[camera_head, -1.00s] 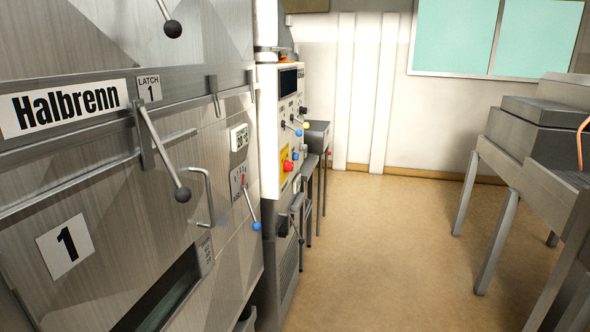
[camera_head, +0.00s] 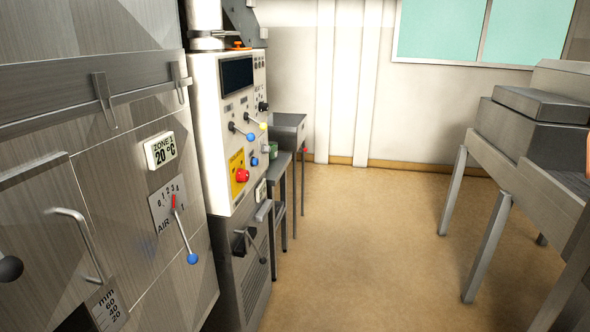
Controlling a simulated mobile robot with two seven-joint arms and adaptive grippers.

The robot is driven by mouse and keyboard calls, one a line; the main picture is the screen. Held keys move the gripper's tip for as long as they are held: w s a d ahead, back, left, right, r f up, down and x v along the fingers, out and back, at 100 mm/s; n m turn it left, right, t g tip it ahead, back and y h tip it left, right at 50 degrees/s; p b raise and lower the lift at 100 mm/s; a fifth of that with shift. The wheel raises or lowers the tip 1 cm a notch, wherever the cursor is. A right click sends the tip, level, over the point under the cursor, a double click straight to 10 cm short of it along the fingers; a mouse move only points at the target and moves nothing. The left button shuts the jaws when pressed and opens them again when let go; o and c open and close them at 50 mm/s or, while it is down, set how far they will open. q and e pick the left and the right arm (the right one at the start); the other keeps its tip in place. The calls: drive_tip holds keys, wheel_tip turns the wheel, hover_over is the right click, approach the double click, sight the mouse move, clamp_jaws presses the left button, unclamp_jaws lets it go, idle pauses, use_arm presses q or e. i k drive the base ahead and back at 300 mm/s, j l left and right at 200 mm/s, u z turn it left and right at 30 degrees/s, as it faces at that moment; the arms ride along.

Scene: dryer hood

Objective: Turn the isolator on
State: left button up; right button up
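A white control panel (camera_head: 228,150) stands at the centre left, above a grey metal cabinet (camera_head: 238,285). A red knob on a yellow plate (camera_head: 240,174) is on the panel's lower part. Levers with a blue ball (camera_head: 250,137) and a yellow ball (camera_head: 263,126) are above it. Neither of my grippers is in view.
A large metal unit (camera_head: 60,190) with an air lever (camera_head: 183,228) and a 20 °C display (camera_head: 160,150) fills the left. Small grey tables (camera_head: 288,125) stand beyond the panel. A metal bench (camera_head: 520,165) is at the right. The tan floor (camera_head: 350,250) between is open.

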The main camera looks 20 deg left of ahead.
sight(242, 175)
drive_tip(key=i+l+z, duration=0.1)
drive_tip(key=i, duration=0.6)
drive_tip(key=i+l, duration=0.1)
drive_tip(key=i, duration=0.55)
drive_tip(key=i+l+u, duration=0.1)
drive_tip(key=i+u, duration=0.3)
drive_tip(key=i+l+u, duration=0.15)
drive_tip(key=u, duration=0.25)
drive_tip(key=i+l+u, duration=0.25)
drive_tip(key=u, duration=0.15)
drive_tip(key=i+l+u, duration=0.25)
drive_tip(key=u, duration=0.15)
drive_tip(key=i+l+u, duration=0.1)
drive_tip(key=l+u, duration=0.3)
